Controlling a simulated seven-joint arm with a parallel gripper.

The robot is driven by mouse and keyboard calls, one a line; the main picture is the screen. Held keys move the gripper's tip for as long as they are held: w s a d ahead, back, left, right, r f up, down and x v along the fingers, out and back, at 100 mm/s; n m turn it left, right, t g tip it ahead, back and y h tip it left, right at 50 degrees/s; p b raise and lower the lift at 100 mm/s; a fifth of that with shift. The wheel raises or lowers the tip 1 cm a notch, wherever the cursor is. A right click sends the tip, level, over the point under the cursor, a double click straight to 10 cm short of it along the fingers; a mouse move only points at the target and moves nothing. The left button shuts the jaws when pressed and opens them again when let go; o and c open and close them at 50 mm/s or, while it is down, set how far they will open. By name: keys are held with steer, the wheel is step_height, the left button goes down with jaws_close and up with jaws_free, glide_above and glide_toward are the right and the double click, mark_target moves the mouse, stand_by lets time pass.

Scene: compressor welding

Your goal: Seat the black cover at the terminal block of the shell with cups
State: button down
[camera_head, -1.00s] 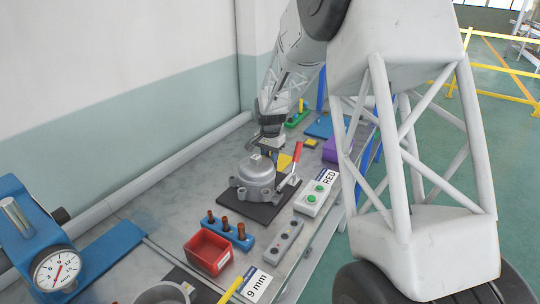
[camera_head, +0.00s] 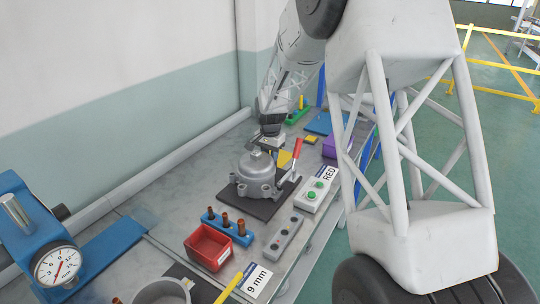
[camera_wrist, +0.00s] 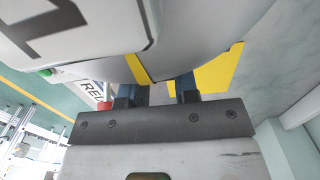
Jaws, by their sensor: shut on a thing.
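The grey metal shell (camera_head: 256,172) sits on a dark mat on the bench in the head view. It fills the top of the wrist view (camera_wrist: 215,35). My gripper (camera_head: 270,145) is just behind and above the shell, close to its side. In the wrist view my gripper's two blue fingers (camera_wrist: 156,88) point at the shell and are shut on a small dark piece between them, which I take for the black cover (camera_wrist: 158,96). Most of it is hidden. The terminal block and the cups cannot be made out, nor whether the cover touches the shell.
A red-handled clamp (camera_head: 296,150) stands close right of the shell, with a yellow plate (camera_head: 284,159) beside it. A button box (camera_head: 314,194), a blue rack of copper pieces (camera_head: 228,228) and a red bin (camera_head: 208,248) stand in front. The wall runs along the left.

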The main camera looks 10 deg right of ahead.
steer(key=c, duration=0.8)
jaws_free()
steer(key=shift+r, duration=3.85)
